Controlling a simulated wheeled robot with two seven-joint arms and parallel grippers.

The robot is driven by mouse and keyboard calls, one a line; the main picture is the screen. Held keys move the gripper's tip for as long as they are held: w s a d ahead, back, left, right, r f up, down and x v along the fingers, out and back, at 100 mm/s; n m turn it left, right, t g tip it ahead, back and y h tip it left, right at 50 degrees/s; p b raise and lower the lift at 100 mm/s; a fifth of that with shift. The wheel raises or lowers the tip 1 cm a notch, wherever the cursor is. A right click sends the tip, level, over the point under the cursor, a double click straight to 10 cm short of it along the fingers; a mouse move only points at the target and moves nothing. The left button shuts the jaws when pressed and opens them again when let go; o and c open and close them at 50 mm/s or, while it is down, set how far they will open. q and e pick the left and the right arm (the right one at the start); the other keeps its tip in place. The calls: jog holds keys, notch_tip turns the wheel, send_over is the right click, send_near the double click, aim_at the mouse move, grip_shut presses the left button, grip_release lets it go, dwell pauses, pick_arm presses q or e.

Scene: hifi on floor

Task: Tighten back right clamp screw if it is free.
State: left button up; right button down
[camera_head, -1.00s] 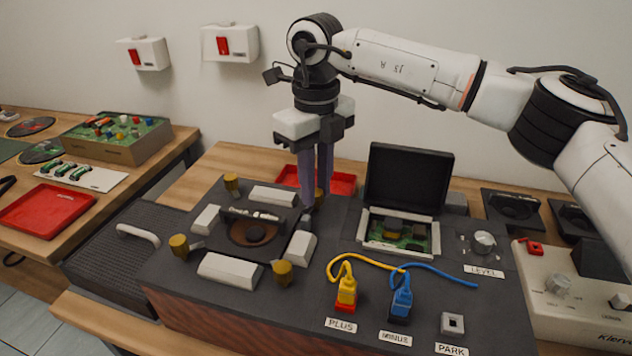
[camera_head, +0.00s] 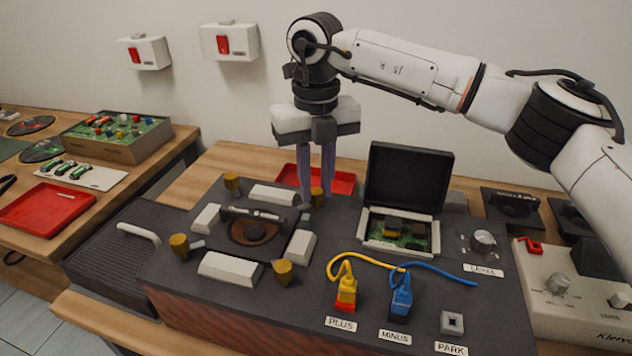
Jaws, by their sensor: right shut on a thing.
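The clamp fixture (camera_head: 228,268) lies on the dark top of the test unit, with several white clamp blocks around a dark round part (camera_head: 249,232). Brass clamp screws stand at its corners: back left (camera_head: 232,184), front left (camera_head: 179,245) and front right (camera_head: 283,271). The back right clamp screw (camera_head: 316,195) is mostly hidden behind and between the fingers of my right gripper (camera_head: 317,195). The gripper points straight down and is shut on this screw. My left gripper is not in view.
An open black-lidded box with a green circuit board (camera_head: 402,232) stands right of the screw. A red tray (camera_head: 340,181) lies behind. Yellow (camera_head: 346,291) and blue plugs (camera_head: 401,297) with cables sit in front. A dark ridged case (camera_head: 128,245) is at left.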

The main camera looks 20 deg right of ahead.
aim_at(316, 190)
jog(key=c, duration=1.6)
grip_release()
jog(key=shift+o, duration=0.2)
jog(key=shift+r, duration=0.1)
notch_tip(316, 190, up, 10)
